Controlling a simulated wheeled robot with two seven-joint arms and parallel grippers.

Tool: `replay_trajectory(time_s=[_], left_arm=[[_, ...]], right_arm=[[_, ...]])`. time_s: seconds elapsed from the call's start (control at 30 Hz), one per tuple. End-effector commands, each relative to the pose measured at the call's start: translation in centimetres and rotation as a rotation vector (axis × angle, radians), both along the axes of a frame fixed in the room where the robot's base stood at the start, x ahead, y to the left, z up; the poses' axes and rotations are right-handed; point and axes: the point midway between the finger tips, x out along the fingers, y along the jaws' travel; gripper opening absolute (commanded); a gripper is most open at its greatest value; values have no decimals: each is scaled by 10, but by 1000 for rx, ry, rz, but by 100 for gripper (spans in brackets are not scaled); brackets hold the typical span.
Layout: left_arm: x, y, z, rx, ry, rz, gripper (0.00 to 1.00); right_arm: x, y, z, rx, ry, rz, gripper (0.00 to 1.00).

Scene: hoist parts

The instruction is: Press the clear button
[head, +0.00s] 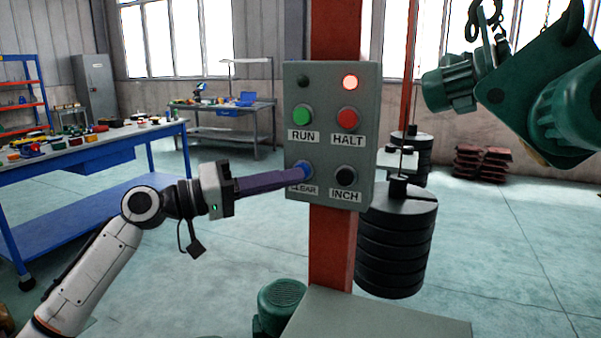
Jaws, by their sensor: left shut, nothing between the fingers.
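A grey control box (330,80) is fixed to a red post. It carries a green RUN button (303,115), a red HALT button (348,118), a black INCH button (346,175) and a blue CLEAR button (306,170) at the lower left. My right gripper is not in view.
A stack of black weights (397,245) hangs right of the red post (332,245). Green hoist machinery (535,90) hangs at the upper right. A grey plate (385,318) and green motor (281,303) are below. A blue workbench (90,150) stands left.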

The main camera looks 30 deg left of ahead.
Motion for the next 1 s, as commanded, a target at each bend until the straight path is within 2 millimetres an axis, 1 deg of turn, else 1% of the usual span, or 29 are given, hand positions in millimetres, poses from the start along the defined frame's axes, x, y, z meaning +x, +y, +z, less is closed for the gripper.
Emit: replay_trajectory(time_s=[1.0], left_arm=[[8,1,0,0,0,0,0]], right_arm=[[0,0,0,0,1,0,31]])
